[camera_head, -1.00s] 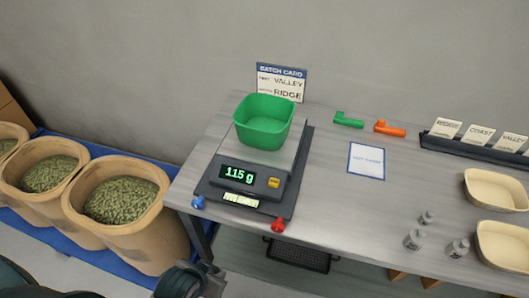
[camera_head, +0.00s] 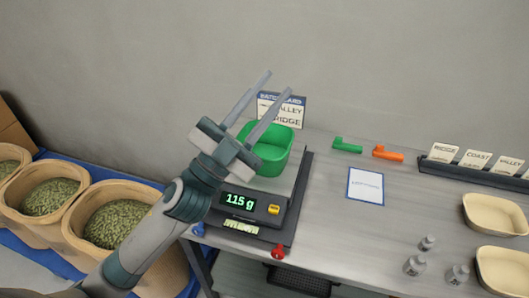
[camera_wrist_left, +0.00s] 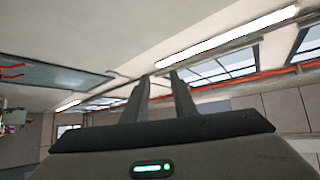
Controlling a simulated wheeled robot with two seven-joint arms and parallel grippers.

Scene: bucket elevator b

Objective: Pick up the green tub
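The green tub (camera_head: 272,155) stands upright on the plate of the scale (camera_head: 240,207), whose display reads 115 g. My left gripper (camera_head: 268,92) is in front of the tub in the head view and covers its left part. Its two fingers are apart with nothing between them, pointing up and to the right. In the left wrist view, the left gripper (camera_wrist_left: 158,84) also shows its fingers apart and empty, against the ceiling and windows. The tub does not show in that view. My right gripper is not in view.
A batch card (camera_head: 290,108) stands behind the tub. Green (camera_head: 347,146) and orange (camera_head: 388,154) scoops, a white sheet (camera_head: 366,186), a card rack (camera_head: 470,167), cream trays (camera_head: 494,215) and small weights (camera_head: 414,265) lie to the right. Sacks of pellets (camera_head: 112,222) stand at left.

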